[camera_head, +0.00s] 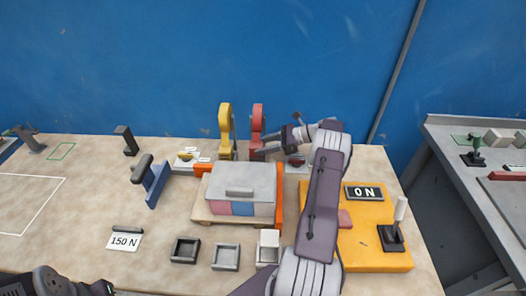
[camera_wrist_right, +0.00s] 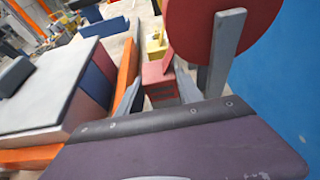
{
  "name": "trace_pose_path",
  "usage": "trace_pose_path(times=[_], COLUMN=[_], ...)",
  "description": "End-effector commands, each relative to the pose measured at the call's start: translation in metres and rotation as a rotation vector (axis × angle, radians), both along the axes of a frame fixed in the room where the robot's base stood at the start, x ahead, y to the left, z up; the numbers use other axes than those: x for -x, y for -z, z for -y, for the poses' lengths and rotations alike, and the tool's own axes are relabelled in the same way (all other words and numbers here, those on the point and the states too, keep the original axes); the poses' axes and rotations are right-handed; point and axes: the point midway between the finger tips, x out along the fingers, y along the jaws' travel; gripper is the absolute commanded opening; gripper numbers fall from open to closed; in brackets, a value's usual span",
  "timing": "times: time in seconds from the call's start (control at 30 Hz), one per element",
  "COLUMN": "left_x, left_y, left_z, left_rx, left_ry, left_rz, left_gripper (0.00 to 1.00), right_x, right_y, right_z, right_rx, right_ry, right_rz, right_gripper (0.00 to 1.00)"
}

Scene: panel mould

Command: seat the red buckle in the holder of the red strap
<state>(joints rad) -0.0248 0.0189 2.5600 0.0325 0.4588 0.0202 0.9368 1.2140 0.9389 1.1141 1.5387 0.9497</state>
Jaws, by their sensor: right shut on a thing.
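The red strap reel (camera_head: 258,122) stands upright on a post at the back of the table, beside the yellow one. In the right wrist view it is a large red disc (camera_wrist_right: 247,40) with a grey post. My right gripper (camera_head: 261,153) reaches in from the right at the foot of the red reel. In the wrist view its fingers (camera_wrist_right: 158,95) are shut on a red block, the red buckle (camera_wrist_right: 160,82). A small dark red holder (camera_head: 296,160) on a pale plate lies right of the gripper, partly hidden by my arm. My left gripper's fingers do not show.
A grey-topped box (camera_head: 240,180) with orange strips stands in front of the reels. The yellow reel (camera_head: 225,125) is close on the left. An orange-yellow board (camera_head: 375,258) with a display and lever is at right. Small trays (camera_head: 226,257) line the front.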

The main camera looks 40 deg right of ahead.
Motion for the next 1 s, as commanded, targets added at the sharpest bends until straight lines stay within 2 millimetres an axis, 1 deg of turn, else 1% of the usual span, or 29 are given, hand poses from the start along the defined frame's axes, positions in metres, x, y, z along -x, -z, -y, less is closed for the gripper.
trace_pose_path(times=[0.03,0.1,0.13,0.33,0.47,0.5,0.53,0.57,0.83,0.93,1.0], left_x=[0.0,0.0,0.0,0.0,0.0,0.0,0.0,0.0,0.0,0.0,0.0], left_y=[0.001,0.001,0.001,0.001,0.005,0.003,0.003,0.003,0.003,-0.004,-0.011], left_z=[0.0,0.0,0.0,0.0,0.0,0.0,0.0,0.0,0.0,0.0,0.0], left_rx=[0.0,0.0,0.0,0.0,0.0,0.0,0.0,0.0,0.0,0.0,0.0], left_ry=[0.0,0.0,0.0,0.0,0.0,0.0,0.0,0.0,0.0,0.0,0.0], left_rz=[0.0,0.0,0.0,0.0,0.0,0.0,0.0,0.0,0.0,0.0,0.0], left_gripper=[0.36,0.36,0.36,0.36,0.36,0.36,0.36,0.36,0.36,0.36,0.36], right_x=[0.0,0.0,0.0,0.0,0.0,0.0,0.0,0.0,0.0,0.0,0.0], right_y=[0.011,0.023,0.025,0.025,0.03,0.028,0.028,0.028,0.027,0.021,0.014], right_z=[0.0,0.0,0.0,0.0,0.0,0.0,0.0,0.0,0.0,-0.001,-0.005], right_rx=[-0.003,-0.002,-0.001,0.001,0.0,0.0,0.0,0.0,0.0,0.0,-0.001], right_ry=[0.001,0.0,0.0,0.0,0.0,0.0,0.0,0.0,0.0,-0.001,-0.005], right_rz=[-0.002,-0.001,0.0,0.001,0.0,0.0,0.0,0.0,0.0,0.0,-0.001], right_gripper=[0.0,0.0,0.0,0.0,0.0,0.54,0.62,0.65,0.65,0.65,0.65])
